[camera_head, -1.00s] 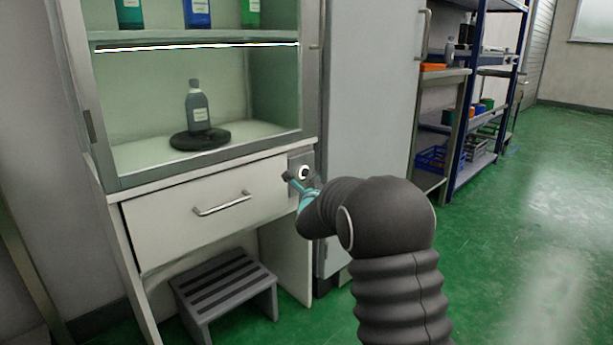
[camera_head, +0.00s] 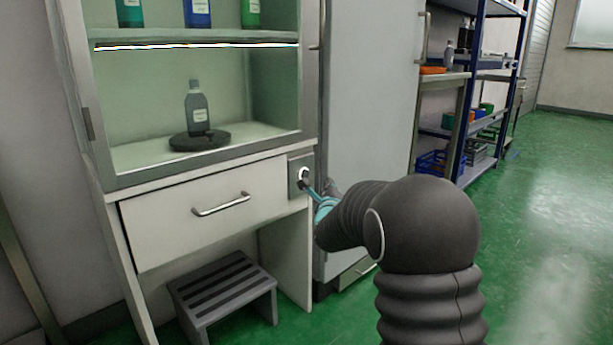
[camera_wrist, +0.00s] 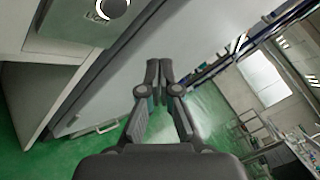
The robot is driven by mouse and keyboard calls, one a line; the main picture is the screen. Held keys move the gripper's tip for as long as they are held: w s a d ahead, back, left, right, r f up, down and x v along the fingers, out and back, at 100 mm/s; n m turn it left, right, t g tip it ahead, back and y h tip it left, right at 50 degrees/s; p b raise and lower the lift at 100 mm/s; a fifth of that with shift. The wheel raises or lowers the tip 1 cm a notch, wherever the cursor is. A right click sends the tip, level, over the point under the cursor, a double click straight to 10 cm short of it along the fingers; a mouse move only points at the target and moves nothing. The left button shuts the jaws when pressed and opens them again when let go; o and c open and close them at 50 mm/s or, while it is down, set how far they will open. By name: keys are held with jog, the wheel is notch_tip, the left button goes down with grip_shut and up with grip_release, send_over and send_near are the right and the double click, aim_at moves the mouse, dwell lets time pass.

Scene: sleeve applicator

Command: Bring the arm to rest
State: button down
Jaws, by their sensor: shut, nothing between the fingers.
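My arm (camera_head: 420,225), in a dark ribbed sleeve, reaches in from the lower right in the head view. Its end, my gripper (camera_head: 304,185), appears beside the round light knob (camera_head: 304,173) on the front of the cabinet (camera_head: 110,180). In the wrist view my gripper (camera_wrist: 159,68) is shut with its fingertips together and nothing between them. There the knob (camera_wrist: 114,8) is at the top left, apart from the fingers, above partly cut-off lettering. The light strip (camera_head: 200,46) under the cabinet shelf is lit.
A grey bottle (camera_head: 197,108) stands on a dark round base (camera_head: 200,140) inside the cabinet. A drawer (camera_head: 205,207) is shut above a grey step stool (camera_head: 222,290). A tall light-grey cabinet (camera_head: 370,110) stands right of it. Green floor (camera_head: 545,220) is clear on the right.

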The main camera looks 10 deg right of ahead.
notch_tip(320, 180, down, 10)
jog(key=s+a+n+g+y, duration=0.2)
jog(key=n+g, duration=0.2)
jog(key=n, duration=0.5)
jog(key=s+a+f+n+g+y, duration=0.2)
jog(key=s+f+n+g, duration=0.25)
jog(key=s+n, duration=0.4)
jog(key=s+d+r+n+g+p, duration=0.1)
jog(key=s+r+n+g+p, duration=0.3)
jog(key=s, duration=1.1)
jog(key=s+r+n+g+p, duration=0.25)
jog(key=s+r+n, duration=0.3)
jog(key=s, duration=0.95)
jog(key=s+d+r+n+t+p, duration=0.1)
jog(key=s+r+p, duration=0.3)
jog(key=s+r, duration=0.5)
jog(key=shift+s+d+t+h, duration=0.2)
jog(key=shift+d+t+h, duration=0.15)
jog(key=shift+t+h, duration=0.05)
